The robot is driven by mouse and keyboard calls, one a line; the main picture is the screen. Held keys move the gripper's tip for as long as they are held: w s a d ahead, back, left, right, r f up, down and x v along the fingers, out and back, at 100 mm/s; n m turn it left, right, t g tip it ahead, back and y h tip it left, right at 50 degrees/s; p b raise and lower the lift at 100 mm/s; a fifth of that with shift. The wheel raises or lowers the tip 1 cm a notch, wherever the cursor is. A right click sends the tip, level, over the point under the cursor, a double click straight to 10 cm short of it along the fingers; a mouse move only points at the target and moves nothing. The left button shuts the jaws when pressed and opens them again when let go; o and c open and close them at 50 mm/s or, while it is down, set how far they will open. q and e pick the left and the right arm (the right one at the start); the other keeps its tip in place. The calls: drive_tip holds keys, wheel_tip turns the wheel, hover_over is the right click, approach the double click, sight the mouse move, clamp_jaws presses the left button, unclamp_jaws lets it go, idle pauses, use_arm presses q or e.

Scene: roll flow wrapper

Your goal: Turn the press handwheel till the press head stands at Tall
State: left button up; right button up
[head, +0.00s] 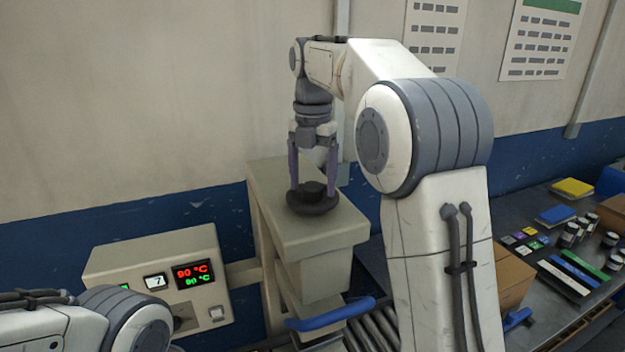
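The black press handwheel (313,206) lies flat on top of the beige press housing (280,241), with a raised dark hub in its middle. My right gripper (313,186) reaches down over it, its two purple-grey fingers on either side of the hub. The fingertips are at the wheel; I cannot tell whether they press on it. The press head and any Tall mark cannot be made out from here. My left gripper is not in view; only part of my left arm shows at the bottom left.
A control box (155,270) with red and green temperature readouts stands left of the press. A blue bar (330,314) and rollers (376,328) are below the press. At the right, a dark table (520,207) holds jars, colored blocks and a cardboard box (513,277).

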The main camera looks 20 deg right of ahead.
clamp_jaws()
